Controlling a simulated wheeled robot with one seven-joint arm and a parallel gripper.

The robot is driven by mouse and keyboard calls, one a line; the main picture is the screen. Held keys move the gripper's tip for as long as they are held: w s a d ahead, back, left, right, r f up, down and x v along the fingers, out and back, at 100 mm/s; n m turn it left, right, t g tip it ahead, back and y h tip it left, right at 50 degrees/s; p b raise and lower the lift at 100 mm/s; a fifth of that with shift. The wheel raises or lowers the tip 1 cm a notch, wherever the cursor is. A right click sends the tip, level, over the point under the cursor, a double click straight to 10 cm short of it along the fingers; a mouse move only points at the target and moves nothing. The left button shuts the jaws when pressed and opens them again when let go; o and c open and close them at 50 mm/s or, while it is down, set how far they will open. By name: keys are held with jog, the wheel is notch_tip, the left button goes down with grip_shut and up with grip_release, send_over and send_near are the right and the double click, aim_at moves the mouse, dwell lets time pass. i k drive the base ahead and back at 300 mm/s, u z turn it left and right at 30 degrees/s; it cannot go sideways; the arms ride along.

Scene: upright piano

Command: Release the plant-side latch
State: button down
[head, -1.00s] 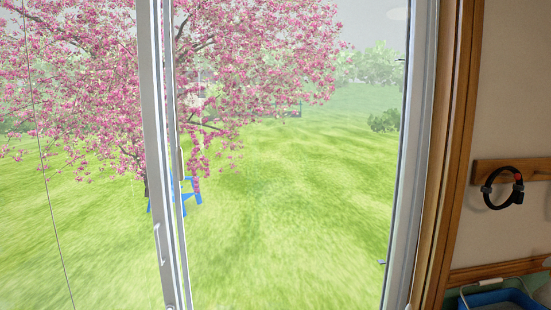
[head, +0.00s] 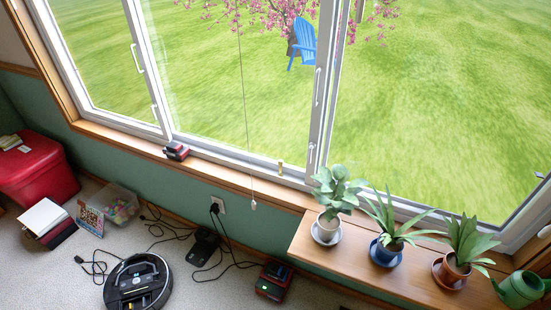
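A wide window with white frames fills the upper part of the head view. On its middle upright (head: 327,110), nearest the plants, are a long white handle (head: 317,87) and, below it, a small white lever-like latch (head: 311,150). The left upright carries a similar handle (head: 136,57) and small latch (head: 154,112). Whether either latch is locked is too small to tell. My gripper is not in view.
Potted plants (head: 334,195) stand on a wooden shelf (head: 310,246) below the right pane, with a green watering can (head: 520,289) at its end. On the floor are a robot vacuum (head: 138,284), cables, a red-topped device (head: 273,280), a clear bin (head: 113,204) and a red box (head: 36,170).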

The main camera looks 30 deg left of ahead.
aim_at(310, 155)
jog(key=u, duration=2.1)
jog(key=i, duration=0.95)
jog(key=z, duration=1.5)
